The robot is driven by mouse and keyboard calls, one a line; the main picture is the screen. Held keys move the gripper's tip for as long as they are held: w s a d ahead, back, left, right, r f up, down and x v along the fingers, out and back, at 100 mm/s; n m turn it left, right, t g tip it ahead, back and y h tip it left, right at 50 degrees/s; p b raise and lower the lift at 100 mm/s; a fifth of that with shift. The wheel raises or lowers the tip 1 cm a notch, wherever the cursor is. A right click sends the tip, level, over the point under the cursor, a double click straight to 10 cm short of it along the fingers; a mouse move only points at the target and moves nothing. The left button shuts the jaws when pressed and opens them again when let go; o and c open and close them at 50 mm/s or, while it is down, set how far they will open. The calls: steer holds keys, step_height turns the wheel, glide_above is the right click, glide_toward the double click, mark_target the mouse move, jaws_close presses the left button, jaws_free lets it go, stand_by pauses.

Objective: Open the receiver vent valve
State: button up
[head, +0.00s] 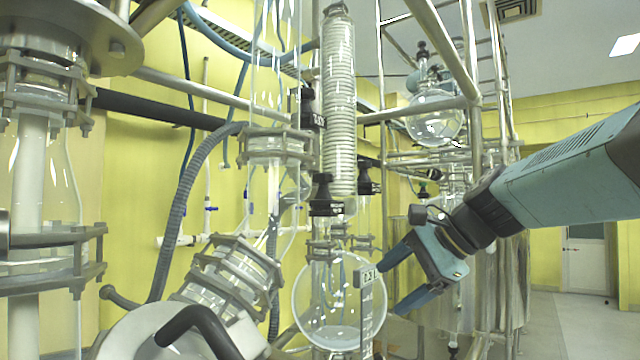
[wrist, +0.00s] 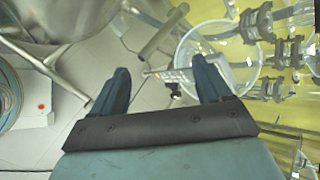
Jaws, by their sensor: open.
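My gripper (head: 391,286) is open and empty, just right of the round glass receiver flask (head: 318,300) in the head view. Its two blue fingers also show apart in the wrist view (wrist: 160,68). The flask (wrist: 236,52) lies partly behind the right finger there. A tagged metal piece (head: 368,279) stands in front of the flask, left of my fingers. Black-knobbed valves sit above the flask, one at centre (head: 323,190) and one to its right (head: 365,178). Another black knob (head: 308,106) is higher, beside a tag. I cannot tell which is the receiver vent valve.
A coiled glass condenser (head: 339,105) rises above the flask. Clamped glass flanges (head: 235,275) and a corrugated hose (head: 185,190) crowd the left. Metal frame pipes (head: 440,45) stand around the glassware. Open floor (head: 575,325) shows at the far right.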

steer(key=w+a+r+m+t+y, duration=0.1)
steer(key=w+r+m+y, duration=0.2)
steer(key=w+r+m, duration=0.3)
steer(key=m+t+y, duration=0.2)
steer(key=m+y, duration=0.3)
glide_toward(323, 178)
steer(key=w+d, duration=0.1)
steer(key=d, duration=0.2)
steer(key=x, duration=1.3)
steer(key=shift+w+a+f, duration=0.2)
steer(key=shift+f, duration=0.2)
steer(key=c, duration=0.9)
